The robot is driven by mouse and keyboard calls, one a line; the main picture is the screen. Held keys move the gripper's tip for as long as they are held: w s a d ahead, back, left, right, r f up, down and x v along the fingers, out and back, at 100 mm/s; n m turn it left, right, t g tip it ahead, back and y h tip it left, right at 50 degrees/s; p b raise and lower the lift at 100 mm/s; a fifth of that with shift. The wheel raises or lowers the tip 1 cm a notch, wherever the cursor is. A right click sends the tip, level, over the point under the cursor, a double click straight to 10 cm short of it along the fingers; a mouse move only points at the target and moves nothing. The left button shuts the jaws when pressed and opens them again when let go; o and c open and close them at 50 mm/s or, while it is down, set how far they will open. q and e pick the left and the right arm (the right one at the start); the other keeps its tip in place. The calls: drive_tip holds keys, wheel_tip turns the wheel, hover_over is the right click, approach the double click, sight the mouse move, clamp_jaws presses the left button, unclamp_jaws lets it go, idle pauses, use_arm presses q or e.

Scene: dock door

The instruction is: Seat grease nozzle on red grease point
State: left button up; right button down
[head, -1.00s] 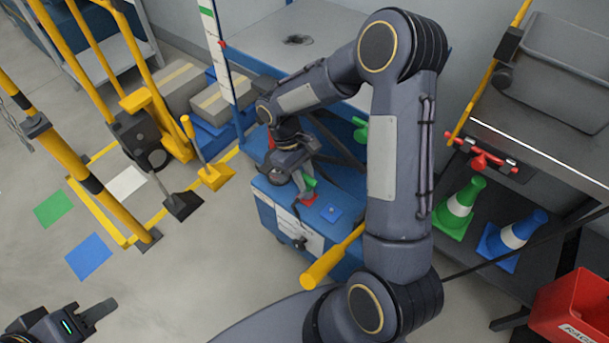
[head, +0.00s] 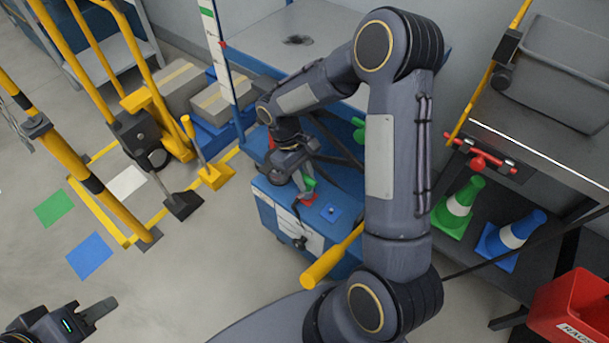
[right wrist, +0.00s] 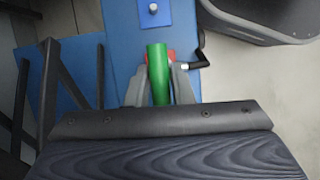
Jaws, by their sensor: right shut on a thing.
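My right gripper (head: 304,190) is shut on a green cylindrical nozzle (right wrist: 158,72), which stands between its two grey fingers in the right wrist view. The red grease point (head: 308,200) is a red patch on top of the blue cabinet, right by the nozzle's lower end. In the right wrist view only a bit of red (right wrist: 170,57) shows beside the nozzle. The nozzle tip is hidden, so I cannot tell if it touches the point. My left gripper (head: 104,309) is empty at the lower left, low over the floor; its finger gap is unclear.
A blue square with a small stud (head: 331,212) lies beside the red one on the blue cabinet (head: 268,190). A black lever (right wrist: 195,65) sticks out close by. A yellow bar (head: 325,265) slants in front of the cabinet. Cones (head: 460,208) stand under the right bench.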

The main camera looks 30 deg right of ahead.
drive_tip(key=shift+f+b, duration=0.35)
drive_tip(key=shift+f, duration=0.2)
drive_tip(key=c, duration=1.5)
unclamp_jaws()
drive_tip(key=shift+c, duration=0.2)
